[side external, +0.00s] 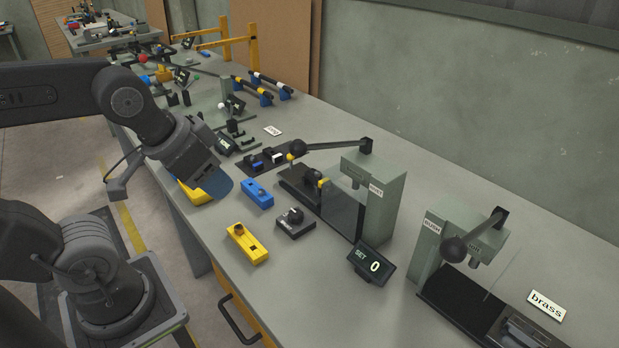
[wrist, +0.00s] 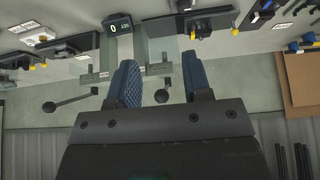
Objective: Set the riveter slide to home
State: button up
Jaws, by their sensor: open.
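The riveter looks to be the grey-green press (side external: 385,205) in the middle of the bench, with a small side label that is hard to read. Its long lever ends in a black ball (side external: 298,147). On its dark base, a small black slide with a yellow part (side external: 318,180) sits left of the press column. A display (side external: 372,264) in front reads "SET 0"; it also shows in the wrist view (wrist: 117,23). My gripper (side external: 215,184), with blue fingers, hangs above the bench's front edge, left of the riveter and apart from it. In the wrist view my gripper (wrist: 160,76) is open and empty.
A second press (side external: 463,250) with a ball lever stands at right, near a "brass" card (side external: 546,304). A blue block (side external: 258,194), a yellow block (side external: 247,243) and a small black fixture (side external: 295,222) lie between my gripper and the riveter.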

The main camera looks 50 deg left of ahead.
jog(key=shift+o, duration=0.4)
jog(key=w+a+r+n+g, duration=0.2)
jog(key=w+a+r, duration=0.15)
jog(key=w, duration=0.55)
jog(key=n+g+h, duration=0.2)
jog(key=n, duration=0.3)
send_over(291, 158)
jog(key=a, duration=0.3)
jog(key=s+a+f+x, duration=0.1)
jog(key=a+x, duration=0.1)
jog(key=x, duration=1.3)
jog(key=s+x, duration=0.1)
jog(key=x, duration=0.7)
jog(key=shift+s+f, duration=0.35)
jog(key=shift+f, duration=0.05)
jog(key=shift+c, duration=0.4)
grip_shut()
